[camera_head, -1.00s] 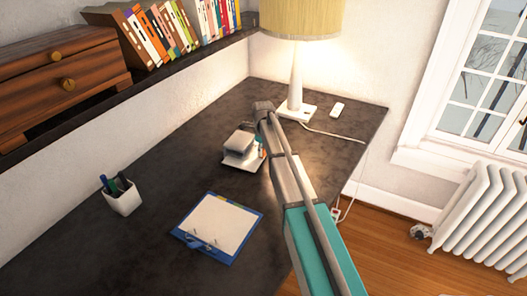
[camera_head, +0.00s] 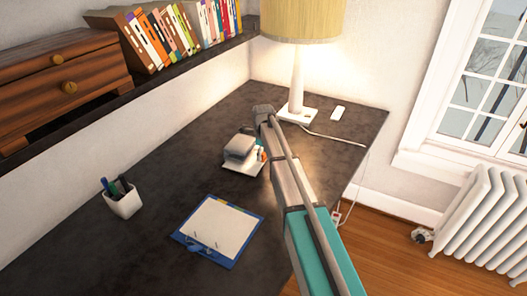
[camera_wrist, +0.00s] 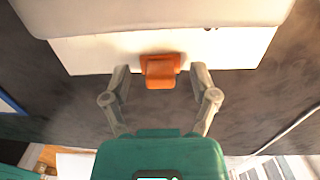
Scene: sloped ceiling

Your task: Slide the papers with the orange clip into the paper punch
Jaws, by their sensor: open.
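The paper punch (camera_head: 240,146) is a grey block on the dark desk. In the wrist view its pale body (camera_wrist: 160,15) fills the top. The white papers (camera_wrist: 100,52) lie along the punch's near side, and their far part is hidden by it; they also show in the head view (camera_head: 244,169). The orange clip (camera_wrist: 160,71) is on the papers' near edge. My gripper (camera_wrist: 160,75) is open, with one finger on each side of the clip and a gap to both. In the head view my arm partly hides the gripper and clip.
A blue clipboard (camera_head: 222,228) with paper lies at the front of the desk. A white pen cup (camera_head: 123,201) stands at left. A lamp (camera_head: 297,85) and a small white object (camera_head: 338,112) are at the back. Bare desk lies between punch and cup.

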